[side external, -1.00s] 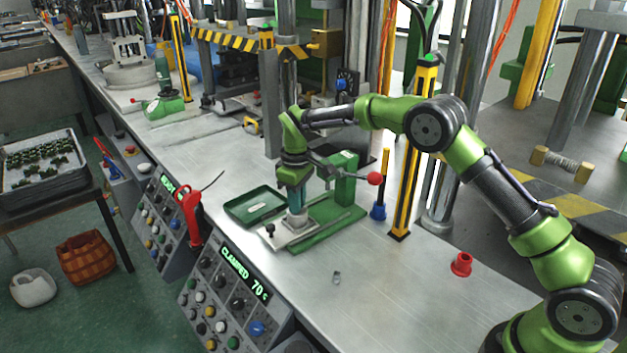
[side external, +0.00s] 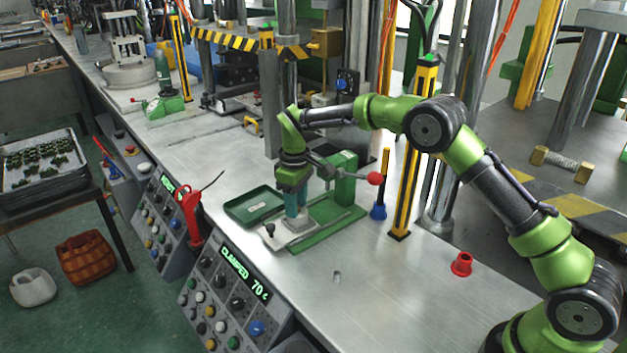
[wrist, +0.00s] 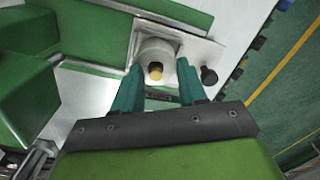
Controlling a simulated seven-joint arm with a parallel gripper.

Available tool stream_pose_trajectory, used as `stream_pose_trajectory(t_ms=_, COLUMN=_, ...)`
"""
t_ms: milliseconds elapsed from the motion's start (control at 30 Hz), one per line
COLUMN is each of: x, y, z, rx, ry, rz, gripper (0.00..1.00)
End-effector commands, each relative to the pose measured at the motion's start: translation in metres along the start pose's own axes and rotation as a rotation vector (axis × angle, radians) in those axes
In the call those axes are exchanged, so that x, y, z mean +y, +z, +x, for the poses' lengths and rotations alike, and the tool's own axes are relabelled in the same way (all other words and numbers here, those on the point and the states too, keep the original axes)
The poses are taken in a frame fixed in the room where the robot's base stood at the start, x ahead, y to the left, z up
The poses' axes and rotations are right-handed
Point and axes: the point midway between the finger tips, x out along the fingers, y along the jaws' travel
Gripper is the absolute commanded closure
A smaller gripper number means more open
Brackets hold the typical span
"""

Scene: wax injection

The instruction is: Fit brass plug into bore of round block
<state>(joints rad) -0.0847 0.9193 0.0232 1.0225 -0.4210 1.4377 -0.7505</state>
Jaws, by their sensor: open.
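The round block (wrist: 157,48) is a pale grey cylinder on a light metal plate (wrist: 197,52); it also shows in the side view (side external: 297,217). The brass plug (wrist: 155,71) shows as a small yellow end at the block's near side in the wrist view. It appears to stand in the block's bore, but I cannot tell how deep. My gripper (wrist: 160,88) has teal fingers spread apart, one on each side of the plug and clear of it. In the side view my gripper (side external: 297,208) is right above the block, and the plug is hidden.
A green tray (side external: 255,206) lies to the left. A black knob (wrist: 209,75) sits on the plate. A red flanged part (side external: 461,264) stands at right; the front bench is mostly clear.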

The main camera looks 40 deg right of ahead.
Motion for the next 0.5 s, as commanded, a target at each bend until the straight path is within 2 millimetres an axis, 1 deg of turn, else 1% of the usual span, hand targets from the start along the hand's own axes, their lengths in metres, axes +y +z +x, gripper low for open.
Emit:
stream_pose_trajectory(t_ms=33, x=0.001, y=-0.001, z=-0.011, rx=0.005, ry=0.004, rz=0.000, gripper=0.60)
stream_pose_trajectory(t_ms=100, x=0.003, y=-0.001, z=-0.028, rx=0.008, ry=0.008, rz=0.002, gripper=0.60)
stream_pose_trajectory(t_ms=300, x=0.004, y=-0.001, z=-0.075, rx=0.011, ry=0.013, rz=0.003, gripper=0.60)
stream_pose_trajectory(t_ms=400, x=0.004, y=0.000, z=-0.094, rx=0.011, ry=0.013, rz=0.004, gripper=0.60)
stream_pose_trajectory(t_ms=500, x=0.005, y=0.000, z=-0.108, rx=0.009, ry=0.014, rz=0.004, gripper=0.60)
